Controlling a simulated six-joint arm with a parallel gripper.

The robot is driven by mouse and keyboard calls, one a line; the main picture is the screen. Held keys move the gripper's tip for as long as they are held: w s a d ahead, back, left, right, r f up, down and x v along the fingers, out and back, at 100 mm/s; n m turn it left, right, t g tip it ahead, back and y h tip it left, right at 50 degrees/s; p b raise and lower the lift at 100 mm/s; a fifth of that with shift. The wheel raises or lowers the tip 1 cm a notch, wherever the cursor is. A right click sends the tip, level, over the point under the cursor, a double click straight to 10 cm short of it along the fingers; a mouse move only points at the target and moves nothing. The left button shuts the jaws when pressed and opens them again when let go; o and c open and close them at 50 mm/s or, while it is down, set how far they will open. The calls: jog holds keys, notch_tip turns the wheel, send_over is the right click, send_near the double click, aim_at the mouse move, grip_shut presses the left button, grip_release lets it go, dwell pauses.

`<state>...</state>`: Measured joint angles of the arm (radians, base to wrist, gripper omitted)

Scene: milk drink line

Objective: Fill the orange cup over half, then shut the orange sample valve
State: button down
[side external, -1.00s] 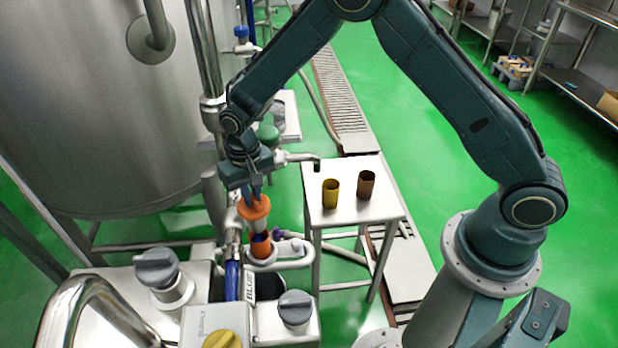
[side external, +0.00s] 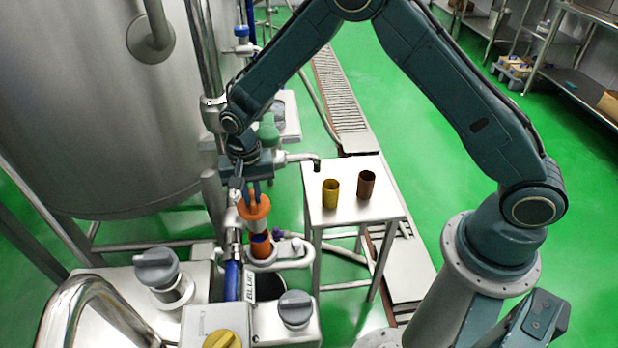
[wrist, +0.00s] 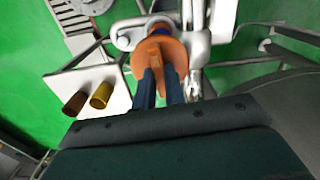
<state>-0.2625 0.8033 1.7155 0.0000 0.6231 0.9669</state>
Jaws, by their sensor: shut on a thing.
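The orange sample valve (side external: 254,210) is on the pipework in front of the big tank. My gripper (side external: 256,190) is shut on its raised handle from above. In the wrist view my gripper (wrist: 161,88) has its two dark blue fingers on either side of the orange handle (wrist: 155,60). The orange cup (side external: 261,247) stands upright just below and in front of the valve, on a small round metal holder. Its inside looks dark blue-purple, and the liquid level cannot be told. In the wrist view the valve mostly hides the cup.
A yellow cup (side external: 330,194) and a brown cup (side external: 366,186) stand on a small steel table (side external: 345,212) to the right. Grey knobs (side external: 157,268) and a yellow knob (side external: 222,339) top the near housings. Pipes crowd the valve. A conveyor runs behind the table.

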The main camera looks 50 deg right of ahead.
aim_at(252, 197)
jog(key=shift+m, duration=0.5)
jog(key=c, duration=1.5)
grip_release()
jog(key=shift+o, duration=0.2)
jog(key=shift+r, duration=0.1)
notch_tip(252, 197, up, 14)
